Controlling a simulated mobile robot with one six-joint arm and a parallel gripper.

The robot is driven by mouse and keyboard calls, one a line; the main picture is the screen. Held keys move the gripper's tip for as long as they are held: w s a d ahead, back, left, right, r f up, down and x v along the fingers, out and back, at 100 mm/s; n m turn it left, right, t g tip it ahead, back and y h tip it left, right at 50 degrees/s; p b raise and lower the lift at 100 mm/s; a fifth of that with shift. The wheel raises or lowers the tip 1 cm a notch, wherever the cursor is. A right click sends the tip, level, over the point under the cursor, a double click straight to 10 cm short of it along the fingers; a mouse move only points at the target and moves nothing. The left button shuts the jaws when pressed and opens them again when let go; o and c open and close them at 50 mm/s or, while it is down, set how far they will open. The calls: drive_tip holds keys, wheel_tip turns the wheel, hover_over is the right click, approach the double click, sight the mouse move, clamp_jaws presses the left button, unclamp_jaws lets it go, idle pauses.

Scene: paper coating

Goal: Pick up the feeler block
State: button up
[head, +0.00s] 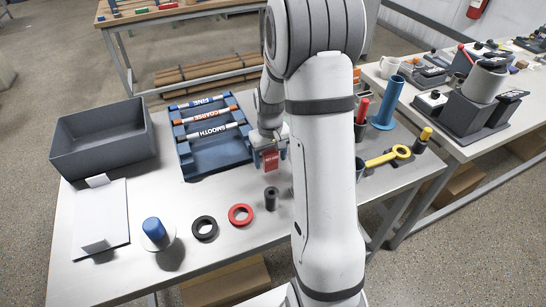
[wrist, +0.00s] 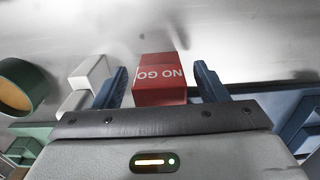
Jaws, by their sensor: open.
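A red block (wrist: 160,80) marked "NO GO", which I take to be the feeler block, is between the two blue fingers of my gripper (wrist: 161,88) in the wrist view. A gap shows on each side of the block, so the fingers are open around it and not closed on it. In the head view the red block (head: 271,160) is at the fingertips of my gripper (head: 269,148), just right of the blue rack. My arm hides part of the table behind and right of it.
The blue rack (head: 215,158) holds rollers labelled FINE, COARSE and SMOOTH. A grey bin (head: 68,155) is at left. A dark cylinder (head: 271,198), a red ring (head: 241,206) and a black ring (head: 204,220) are in front. A yellow tool (head: 387,158) is at right.

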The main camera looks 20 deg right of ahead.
drive_tip(key=shift+f, duration=0.3)
drive_tip(key=shift+c, duration=0.4)
drive_tip(key=c, duration=1)
